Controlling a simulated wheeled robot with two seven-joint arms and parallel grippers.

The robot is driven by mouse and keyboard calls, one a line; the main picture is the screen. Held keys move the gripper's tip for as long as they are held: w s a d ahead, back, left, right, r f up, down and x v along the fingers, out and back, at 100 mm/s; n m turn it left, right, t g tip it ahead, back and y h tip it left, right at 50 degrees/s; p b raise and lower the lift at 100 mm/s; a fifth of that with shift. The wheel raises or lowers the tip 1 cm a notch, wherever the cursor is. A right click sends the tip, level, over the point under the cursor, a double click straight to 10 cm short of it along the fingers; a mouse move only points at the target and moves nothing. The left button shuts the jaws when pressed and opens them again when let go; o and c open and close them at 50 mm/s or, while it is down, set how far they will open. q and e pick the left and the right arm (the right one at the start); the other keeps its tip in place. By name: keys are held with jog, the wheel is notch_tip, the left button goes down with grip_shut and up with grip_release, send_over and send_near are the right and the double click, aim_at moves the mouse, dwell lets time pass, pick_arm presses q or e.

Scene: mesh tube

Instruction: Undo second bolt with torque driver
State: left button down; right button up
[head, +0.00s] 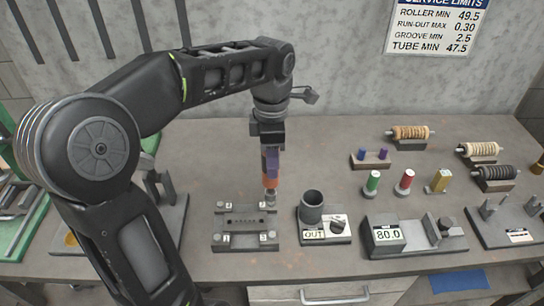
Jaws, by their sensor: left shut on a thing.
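My left gripper (269,146) hangs down over the bench and is shut on the torque driver (271,181), which has a purple upper part and an orange lower part. The driver stands about upright, its grey tip just above or on the back right corner of a grey bolted fixture (244,224). I cannot tell whether the tip touches a bolt. The fixture has a slotted middle and small bolt heads at its corners, including a front left bolt (224,239) and a front right bolt (268,237). The back right bolt is partly hidden by the driver tip. My right gripper is not in view.
Right of the fixture is a tray with a dark cup (312,206) marked OUT, then a gauge reading 80.0 (388,235). Green (372,183), red (406,181) and yellow (440,180) pieces stand behind. Rollers on cradles (409,133) lie at the back right. The bench behind the driver is mostly clear.

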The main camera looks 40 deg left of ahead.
pick_arm(q)
jog(key=shift+f+b, duration=0.5)
jog(key=shift+f, duration=0.35)
jog(key=shift+f+b, duration=0.45)
jog(key=shift+f, duration=0.1)
dwell(1.3)
jog(key=shift+s+d+f, duration=0.1)
jog(key=shift+s+d, duration=0.05)
jog(key=shift+s, duration=0.05)
dwell(0.8)
dwell(0.6)
